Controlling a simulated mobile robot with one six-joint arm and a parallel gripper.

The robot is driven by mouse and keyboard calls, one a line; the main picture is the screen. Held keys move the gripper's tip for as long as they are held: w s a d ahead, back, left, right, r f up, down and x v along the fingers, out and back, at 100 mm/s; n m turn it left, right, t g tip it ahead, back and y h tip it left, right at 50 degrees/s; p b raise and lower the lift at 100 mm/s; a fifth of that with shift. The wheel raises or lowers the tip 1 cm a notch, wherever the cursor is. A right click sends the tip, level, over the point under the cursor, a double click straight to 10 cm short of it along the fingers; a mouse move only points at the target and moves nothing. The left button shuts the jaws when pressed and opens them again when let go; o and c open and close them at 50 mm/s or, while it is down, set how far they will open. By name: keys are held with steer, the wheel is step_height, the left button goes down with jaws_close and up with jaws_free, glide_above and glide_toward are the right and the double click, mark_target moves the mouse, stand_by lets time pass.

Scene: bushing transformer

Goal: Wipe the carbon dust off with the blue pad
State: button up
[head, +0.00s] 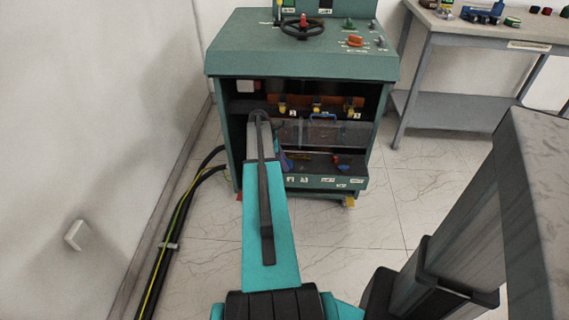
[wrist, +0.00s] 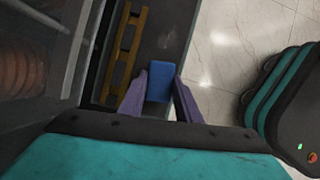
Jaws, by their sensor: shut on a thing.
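My gripper (wrist: 160,76) has two purple fingers, shut on the blue pad (wrist: 160,83), which sticks out between them in the wrist view. The pad is over or near a dark grey strip beside a yellow-brown slotted rail; whether it touches is unclear. In the head view my arm reaches into the open front of the green transformer cabinet (head: 300,64), and only a bit of purple and blue (head: 284,161) shows beside my arm's end. I cannot make out the carbon dust in either view.
The yellow-brown rail (wrist: 125,55) and orange coils (wrist: 18,72) lie left of the pad. A clear panel with a blue handle (head: 322,117) stands inside the cabinet. Black cables (head: 165,245) run along the left wall. A grey workbench (head: 480,35) stands right; tiled floor (head: 420,185) is free.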

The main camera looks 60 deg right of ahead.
mark_target(291, 160)
steer(key=shift+w, duration=0.15)
steer(key=shift+w+a+r+p, duration=0.1)
steer(key=shift+w+a+p, duration=0.15)
steer(key=shift+w, duration=0.3)
steer(key=shift+w+a+p, duration=0.2)
steer(key=shift+w, duration=0.35)
steer(key=shift+d, duration=0.1)
steer(key=shift+w+d+p, duration=0.25)
steer(key=shift+d+p, duration=0.1)
steer(key=shift+d, duration=0.3)
steer(key=shift+s+d+p, duration=0.2)
steer(key=shift+s+d, duration=0.05)
steer(key=shift+s, duration=0.4)
steer(key=shift+s+d+p, duration=0.15)
steer(key=shift+s+d, duration=0.1)
steer(key=shift+s, duration=0.35)
steer(key=shift+s, duration=0.1)
steer(key=shift+s+d+f, duration=0.1)
steer(key=shift+s+d, duration=0.15)
steer(key=shift+s, duration=0.35)
steer(key=shift+s+d+f, duration=0.1)
steer(key=shift+s+d, duration=0.15)
steer(key=shift+s, duration=0.35)
